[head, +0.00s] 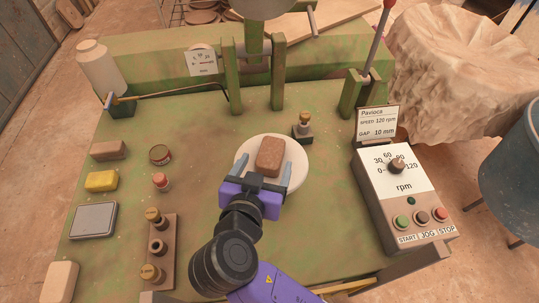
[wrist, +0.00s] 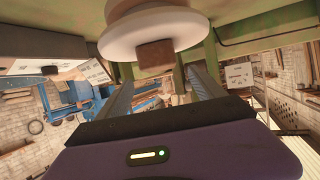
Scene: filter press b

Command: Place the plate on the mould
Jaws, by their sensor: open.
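A round white disc (head: 300,165) sits on the green bench, with a brown rectangular block (head: 269,156) on it. I cannot tell for sure which thing the task calls plate or mould. My gripper (head: 268,167) is open, and its fingers appear either side of the block in the head view, with gaps. In the wrist view, which looks upside down, the block (wrist: 156,53) shows just past the open fingertips (wrist: 160,78), against the disc (wrist: 125,44). A pinkish round body (wrist: 150,15) is behind the disc. The block's side nearest my wrist is partly hidden.
A small brass-topped fitting (head: 304,126) stands just behind the disc. A control box (head: 398,195) is at right, with a lever (head: 378,40) behind it. Green posts (head: 231,75) rise at the back. A bottle (head: 99,68), blocks and a peg rack (head: 157,247) line the left.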

